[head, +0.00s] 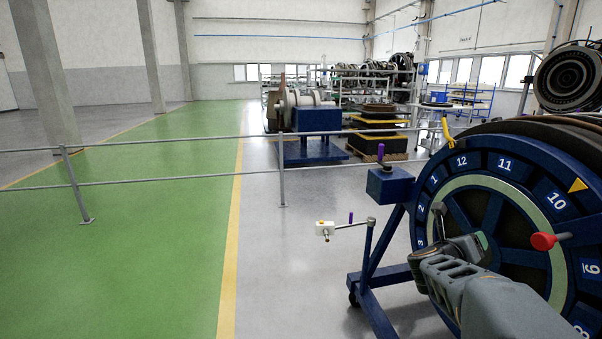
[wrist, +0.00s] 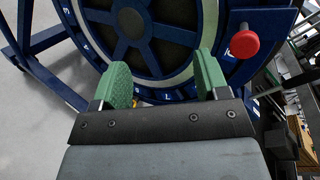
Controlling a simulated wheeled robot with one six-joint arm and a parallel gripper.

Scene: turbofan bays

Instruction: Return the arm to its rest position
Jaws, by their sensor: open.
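My gripper (wrist: 162,82) shows in the wrist view with its two green finger pads spread apart and nothing between them. In the head view my gripper (head: 462,243) is at the lower right, in front of the blue numbered wheel. The wheel (head: 505,165) has a dark blue rim with white numbers and a pale green ring. It fills the upper part of the wrist view (wrist: 135,22) beyond the fingers. I cannot tell the exact gap between the fingertips and the wheel.
A red knob (head: 543,241) sticks out from the wheel, right of my gripper; it also shows in the wrist view (wrist: 245,41). A railing (head: 180,180) crosses the green floor.

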